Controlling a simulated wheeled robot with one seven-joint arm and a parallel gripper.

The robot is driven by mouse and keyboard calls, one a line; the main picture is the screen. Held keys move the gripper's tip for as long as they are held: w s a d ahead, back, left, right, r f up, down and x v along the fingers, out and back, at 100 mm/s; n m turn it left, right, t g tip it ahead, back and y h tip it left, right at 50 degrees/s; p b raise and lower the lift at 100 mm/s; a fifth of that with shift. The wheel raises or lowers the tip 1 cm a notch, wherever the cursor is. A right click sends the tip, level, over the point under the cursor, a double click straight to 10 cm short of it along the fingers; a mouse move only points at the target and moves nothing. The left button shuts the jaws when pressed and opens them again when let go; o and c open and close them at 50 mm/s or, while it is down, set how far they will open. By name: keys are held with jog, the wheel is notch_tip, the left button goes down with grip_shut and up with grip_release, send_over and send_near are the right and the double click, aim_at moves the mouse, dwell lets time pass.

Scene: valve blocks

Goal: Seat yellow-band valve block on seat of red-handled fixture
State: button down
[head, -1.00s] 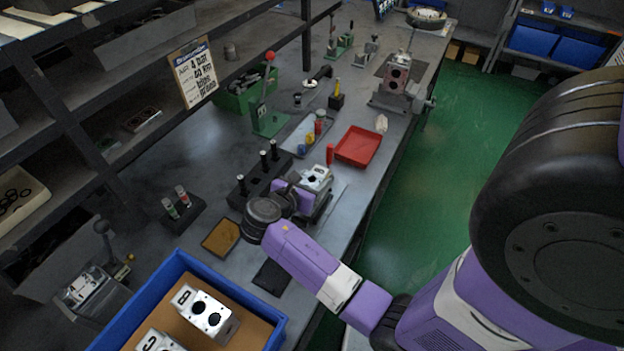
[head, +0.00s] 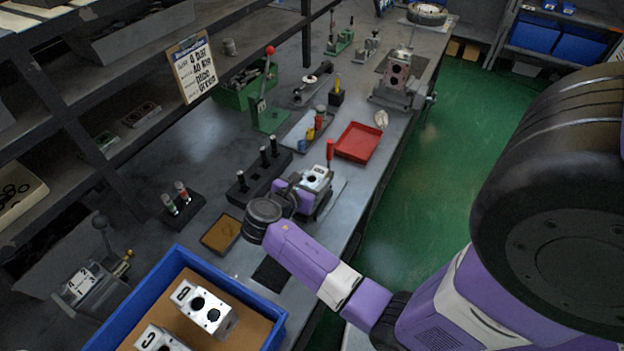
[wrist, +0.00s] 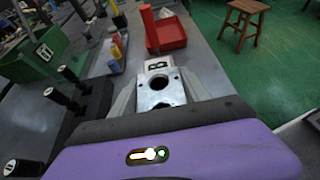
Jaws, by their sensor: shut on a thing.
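My gripper (head: 290,196) is shut on a pale metal valve block (head: 316,178). In the wrist view the block (wrist: 160,92) shows a round bore in its top and a plate marked B at its far end. I cannot make out a yellow band on it. A red upright handle (head: 330,150) stands just beyond the block; it also shows in the wrist view (wrist: 149,28). The handle's base and the block's underside are hidden, so I cannot tell whether the block touches a seat. A separate red-knobbed lever (head: 269,52) stands on a green stand farther back.
A blue bin (head: 109,332) with more valve blocks (head: 204,306) is at the front left. A black rack with upright pins (head: 255,180) stands left of my gripper. A red tray (head: 359,142) lies beyond the red handle. The bench's right edge is close.

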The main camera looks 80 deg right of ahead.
jog(key=shift+f, duration=0.6)
jog(key=shift+c, duration=2.4)
grip_release()
jog(key=shift+o, duration=0.2)
jog(key=shift+f+b, duration=0.25)
jog(key=shift+b, duration=0.05)
jog(key=shift+b+v, duration=0.35)
jog(key=shift+v, duration=3.6)
jog(key=shift+r, duration=0.2)
